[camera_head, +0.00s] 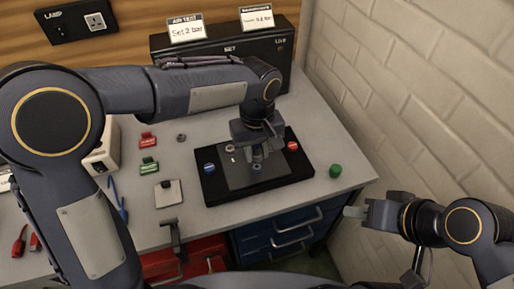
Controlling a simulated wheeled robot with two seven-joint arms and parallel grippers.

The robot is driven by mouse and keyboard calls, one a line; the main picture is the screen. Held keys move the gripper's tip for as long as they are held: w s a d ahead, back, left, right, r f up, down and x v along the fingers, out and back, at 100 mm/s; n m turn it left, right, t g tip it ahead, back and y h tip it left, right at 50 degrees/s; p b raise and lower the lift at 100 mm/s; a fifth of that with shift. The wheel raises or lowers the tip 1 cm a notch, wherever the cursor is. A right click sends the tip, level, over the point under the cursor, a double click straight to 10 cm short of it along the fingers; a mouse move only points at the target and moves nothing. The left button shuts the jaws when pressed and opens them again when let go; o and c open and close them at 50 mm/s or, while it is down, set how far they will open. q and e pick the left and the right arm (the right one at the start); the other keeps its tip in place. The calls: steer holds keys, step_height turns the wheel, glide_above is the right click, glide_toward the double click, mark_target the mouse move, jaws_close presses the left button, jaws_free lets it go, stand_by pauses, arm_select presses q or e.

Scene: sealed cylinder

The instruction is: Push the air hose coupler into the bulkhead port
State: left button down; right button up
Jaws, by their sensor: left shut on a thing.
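A black fixture (223,192) with a grey top plate lies on the bench, with a blue button (209,168) at its left and a red one (292,146) at its right. My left gripper (258,160) points down over the plate, shut on a small blue-grey part (257,168) that looks like the coupler. Whether this part touches the plate or sits in a port, I cannot tell. A small pale ring (230,148) shows on the plate beside the gripper. My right gripper (354,212) is off the bench's right edge, away from the fixture; its jaws are unclear.
A green cap (335,171) stands right of the fixture. Red (148,140) and green (149,166) blocks and a pale square plate (169,194) lie to the left. A black control box (225,48) stands behind. A brick wall (410,90) bounds the right side.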

mark_target(257, 148)
arm_select(q)
steer(key=shift+f+b, duration=0.45)
steer(key=shift+f, duration=0.45)
steer(key=shift+f, duration=0.35)
stand_by(1.7)
steer(key=c, duration=1.1)
jaws_free()
steer(key=shift+r, duration=0.1)
steer(key=shift+o, duration=0.2)
steer(key=shift+r, duration=0.1)
step_height(257, 148, up, 8)
steer(key=shift+f, duration=0.2)
